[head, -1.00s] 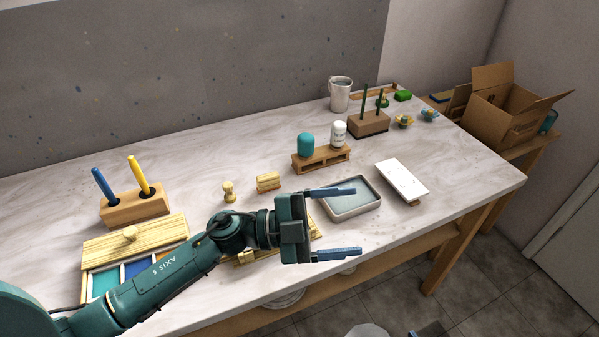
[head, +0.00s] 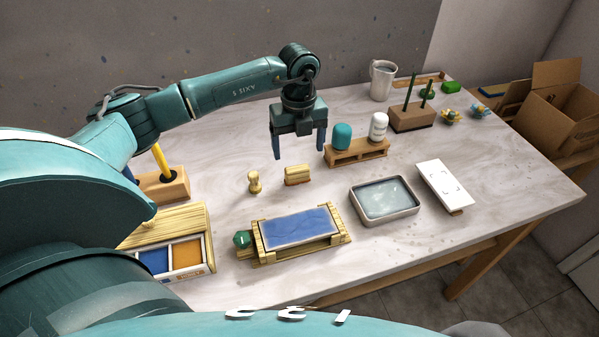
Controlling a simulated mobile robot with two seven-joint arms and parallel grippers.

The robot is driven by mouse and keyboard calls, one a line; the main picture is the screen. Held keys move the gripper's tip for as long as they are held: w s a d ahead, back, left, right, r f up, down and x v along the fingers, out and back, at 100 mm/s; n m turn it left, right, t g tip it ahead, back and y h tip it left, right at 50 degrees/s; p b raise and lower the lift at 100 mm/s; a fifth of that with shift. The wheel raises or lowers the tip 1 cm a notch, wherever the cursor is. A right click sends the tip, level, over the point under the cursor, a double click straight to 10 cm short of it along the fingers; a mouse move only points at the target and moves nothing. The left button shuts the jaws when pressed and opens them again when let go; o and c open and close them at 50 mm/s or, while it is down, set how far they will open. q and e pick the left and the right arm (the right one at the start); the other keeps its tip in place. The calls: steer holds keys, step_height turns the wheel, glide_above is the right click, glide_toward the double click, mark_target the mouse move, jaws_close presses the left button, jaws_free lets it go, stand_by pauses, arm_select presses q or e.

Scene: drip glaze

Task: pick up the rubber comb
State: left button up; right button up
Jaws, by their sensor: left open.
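My right gripper is not in view.
A wooden stamp (head: 254,182) stands just left of the block. A wooden rack with teal and white bottles (head: 357,152) is to the right. A blue panel on a wooden frame (head: 299,228) and a grey tray (head: 384,201) are in front. Bare tabletop surrounds the block.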

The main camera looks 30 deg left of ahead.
mark_target(297, 166)
arm_select(q)
step_height(297, 166, down, 3)
steer(key=shift+r, duration=0.1)
steer(key=f, duration=0.3)
steer(key=f+p, duration=0.1)
steer(key=f, duration=0.1)
steer(key=shift+s+a, duration=0.1)
steer(key=shift+s, duration=0.15)
steer(key=c, duration=1.1)
